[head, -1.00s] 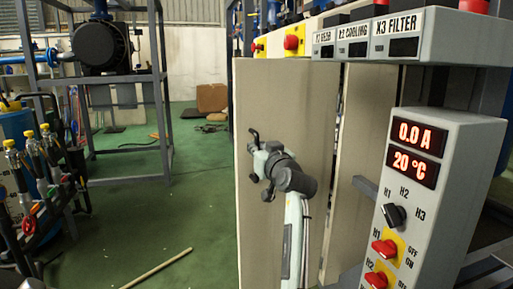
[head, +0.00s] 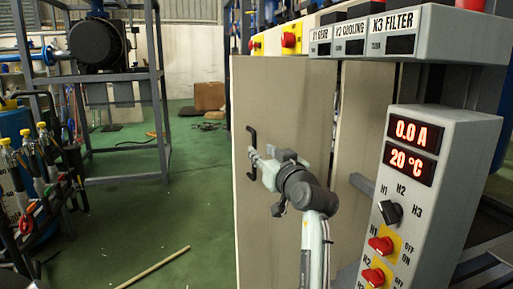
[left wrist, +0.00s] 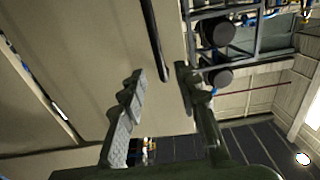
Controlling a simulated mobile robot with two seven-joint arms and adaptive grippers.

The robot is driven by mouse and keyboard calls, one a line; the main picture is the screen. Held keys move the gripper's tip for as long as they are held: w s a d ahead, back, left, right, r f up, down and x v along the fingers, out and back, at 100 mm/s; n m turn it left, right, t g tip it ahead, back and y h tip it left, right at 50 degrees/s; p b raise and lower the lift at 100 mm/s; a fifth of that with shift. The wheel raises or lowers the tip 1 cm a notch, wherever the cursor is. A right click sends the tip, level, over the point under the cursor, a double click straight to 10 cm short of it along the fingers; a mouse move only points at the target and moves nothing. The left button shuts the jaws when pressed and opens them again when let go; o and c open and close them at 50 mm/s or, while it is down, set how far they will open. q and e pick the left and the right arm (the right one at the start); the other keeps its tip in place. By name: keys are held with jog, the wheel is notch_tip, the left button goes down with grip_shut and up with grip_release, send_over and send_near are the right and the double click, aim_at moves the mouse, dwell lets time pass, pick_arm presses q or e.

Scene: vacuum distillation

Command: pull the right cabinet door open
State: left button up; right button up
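The beige cabinet door (head: 290,95) stands in the middle of the head view, with a black bar handle (head: 251,150) near its left edge. My left gripper (head: 260,162) is just right of the handle in the head view, its tips close to it. In the left wrist view the two fingers (left wrist: 160,80) are apart. The dark handle bar (left wrist: 154,40) runs down from the top edge toward the gap between the fingertips. I cannot tell whether a finger touches it. My right gripper is not in view.
A grey control box (head: 430,190) with red displays and knobs stands close on the right. A second beige panel (head: 365,120) is beside the door. A wooden stick (head: 155,267) lies on the green floor, left of the door. A tool rack (head: 40,170) is far left.

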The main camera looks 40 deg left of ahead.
pick_arm(q)
jog(key=shift+v, duration=2.3)
